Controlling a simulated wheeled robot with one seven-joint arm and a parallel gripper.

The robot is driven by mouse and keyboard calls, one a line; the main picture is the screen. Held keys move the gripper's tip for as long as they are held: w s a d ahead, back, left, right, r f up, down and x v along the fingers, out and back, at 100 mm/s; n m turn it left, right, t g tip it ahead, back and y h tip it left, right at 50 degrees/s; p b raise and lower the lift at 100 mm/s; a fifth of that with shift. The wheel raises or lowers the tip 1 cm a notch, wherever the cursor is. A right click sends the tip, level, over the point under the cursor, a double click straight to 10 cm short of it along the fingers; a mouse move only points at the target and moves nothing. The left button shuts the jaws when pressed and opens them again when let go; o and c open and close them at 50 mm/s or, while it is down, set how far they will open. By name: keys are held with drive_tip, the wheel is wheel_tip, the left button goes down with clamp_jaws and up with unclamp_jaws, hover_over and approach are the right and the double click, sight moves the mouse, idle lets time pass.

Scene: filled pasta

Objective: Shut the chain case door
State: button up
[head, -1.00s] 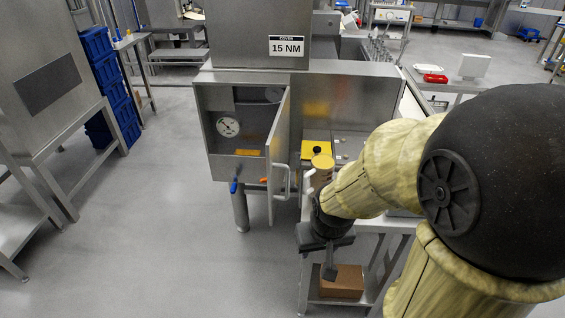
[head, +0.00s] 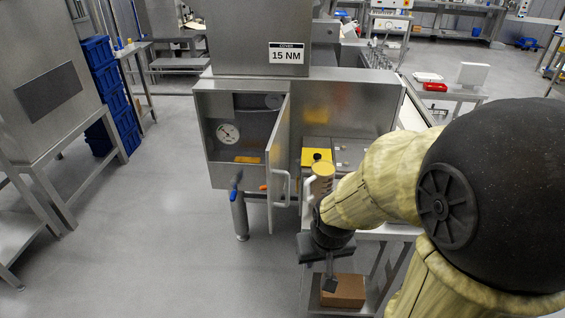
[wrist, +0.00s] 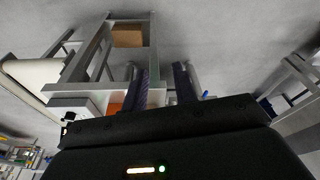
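The chain case (head: 222,168) is a steel box in the middle of the head view. Its door (head: 276,155) stands open, swung out toward me, so the inside with a round gauge shows on the left. A white bar handle (head: 281,187) is on the door's right-hand face. My gripper (head: 331,283) points down to the right of the door and lower than the handle, apart from both in the picture. In the wrist view my gripper (wrist: 160,75) has its two dark fingers spread, with no held object visible between them.
A steel stand with a brown box (head: 343,291) on its lower shelf is beside my gripper. A blue-handled valve (head: 236,181) hangs under the case. A yellow-topped part (head: 317,156) sits right of the door. The floor (head: 150,230) at left is clear.

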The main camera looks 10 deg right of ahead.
drive_tip(key=shift+w+d+r+m, duration=0.1)
drive_tip(key=shift+w+r+m, duration=0.2)
drive_tip(key=shift+m, duration=0.1)
drive_tip(key=c, duration=0.3)
drive_tip(key=w+m+y+p, duration=0.1)
drive_tip(key=w+m+p, duration=0.1)
drive_tip(key=w+m, duration=0.1)
drive_tip(key=w+d+r+m+g+y+p, duration=0.1)
drive_tip(key=w+m+p, duration=0.2)
drive_tip(key=w+m, duration=0.1)
drive_tip(key=w+d+m+g+y+p, duration=0.1)
drive_tip(key=w+m+p, duration=0.1)
drive_tip(key=w+m, duration=0.2)
drive_tip(key=shift+w+d+r+y+p, duration=0.1)
drive_tip(key=shift+w+r+y+p, duration=0.3)
drive_tip(key=shift+w, duration=0.1)
clamp_jaws()
drive_tip(key=w+d+m+t+y+p, duration=0.2)
drive_tip(key=w+d+m+y+p, duration=0.2)
drive_tip(key=w+m, duration=0.6)
drive_tip(key=shift+w+d+y+p, duration=0.3)
drive_tip(key=shift+w+p, duration=0.1)
drive_tip(key=shift+w, duration=0.1)
drive_tip(key=shift+a+f, duration=0.1)
